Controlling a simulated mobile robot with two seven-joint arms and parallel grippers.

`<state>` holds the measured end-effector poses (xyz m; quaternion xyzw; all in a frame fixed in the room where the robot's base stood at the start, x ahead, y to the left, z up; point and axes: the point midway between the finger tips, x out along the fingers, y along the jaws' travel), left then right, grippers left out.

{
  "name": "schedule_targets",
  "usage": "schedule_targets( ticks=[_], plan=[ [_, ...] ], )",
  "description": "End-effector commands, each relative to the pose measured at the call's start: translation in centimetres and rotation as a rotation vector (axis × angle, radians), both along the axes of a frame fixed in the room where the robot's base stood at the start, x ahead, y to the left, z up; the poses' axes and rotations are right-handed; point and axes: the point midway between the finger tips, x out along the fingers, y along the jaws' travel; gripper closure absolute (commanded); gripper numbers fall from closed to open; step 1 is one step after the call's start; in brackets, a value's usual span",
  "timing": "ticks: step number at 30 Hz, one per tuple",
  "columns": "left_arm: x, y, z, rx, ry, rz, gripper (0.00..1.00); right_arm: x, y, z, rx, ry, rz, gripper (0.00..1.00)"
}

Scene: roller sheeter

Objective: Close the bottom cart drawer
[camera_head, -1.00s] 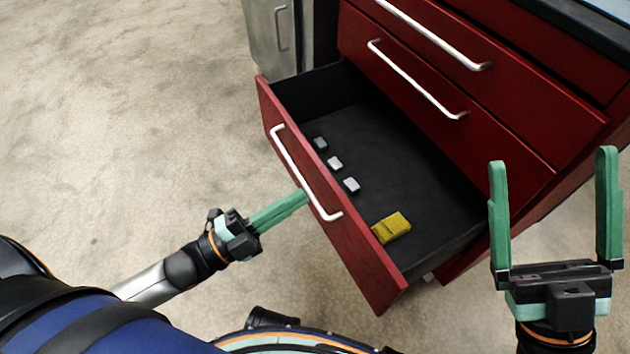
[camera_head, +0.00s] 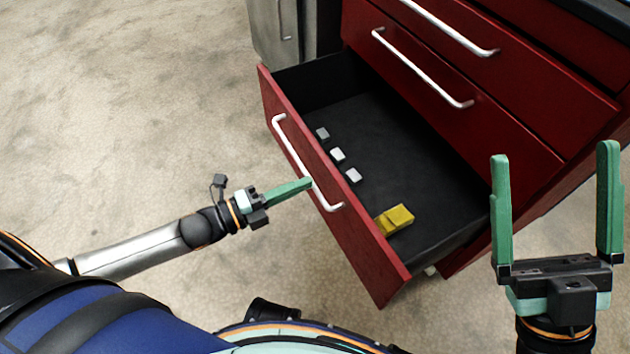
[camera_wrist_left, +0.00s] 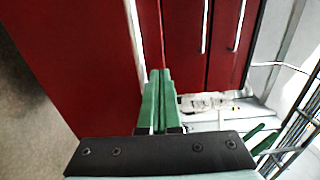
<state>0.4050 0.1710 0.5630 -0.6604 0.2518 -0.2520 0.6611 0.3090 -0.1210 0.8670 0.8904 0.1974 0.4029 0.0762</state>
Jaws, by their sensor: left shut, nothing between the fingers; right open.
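The bottom cart drawer (camera_head: 345,217) is red with a silver bar handle (camera_head: 292,160) and stands pulled out of the red cart. My left gripper (camera_head: 308,184) is shut and empty, with its green fingertips at the drawer front by the handle. I cannot tell whether they touch it. In the left wrist view the shut fingers (camera_wrist_left: 160,80) point at the red front (camera_wrist_left: 75,50), beside the handle (camera_wrist_left: 135,40). My right gripper (camera_head: 555,150) is open and empty, at the right of the head view, apart from the drawer front.
Inside the drawer lie a yellow block (camera_head: 396,219) and several small grey blocks (camera_head: 337,154). The upper drawers (camera_head: 450,60) are shut. A grey cabinet (camera_head: 280,35) stands behind. The floor (camera_head: 120,110) on the left is clear.

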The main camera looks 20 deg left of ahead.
Motion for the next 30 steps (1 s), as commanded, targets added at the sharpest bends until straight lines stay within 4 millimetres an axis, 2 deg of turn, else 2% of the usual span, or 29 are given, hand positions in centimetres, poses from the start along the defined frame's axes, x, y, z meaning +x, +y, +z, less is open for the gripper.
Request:
schedule_targets(
  ticks=[3, 9, 25, 30],
  plan=[
    [1.4, -1.2, -0.2, -0.002, -0.002, -0.001, 1.00, 0.0, 0.1, -1.0, -0.007, 0.002, -0.001, 0.02],
    [2.5, -2.3, -0.1, -0.001, 0.000, 0.000, 1.00, 0.0, 0.2, -1.5, -0.016, 0.001, -0.004, 0.02],
    [2.9, -2.6, 0.0, -0.001, 0.001, 0.000, 1.00, 0.0, 0.3, -1.6, -0.016, 0.003, -0.004, 0.02],
    [3.6, -3.3, 0.1, -0.003, -0.001, 0.000, 1.00, 0.1, 0.2, -1.4, -0.012, 0.003, -0.005, 0.02]
  ],
)
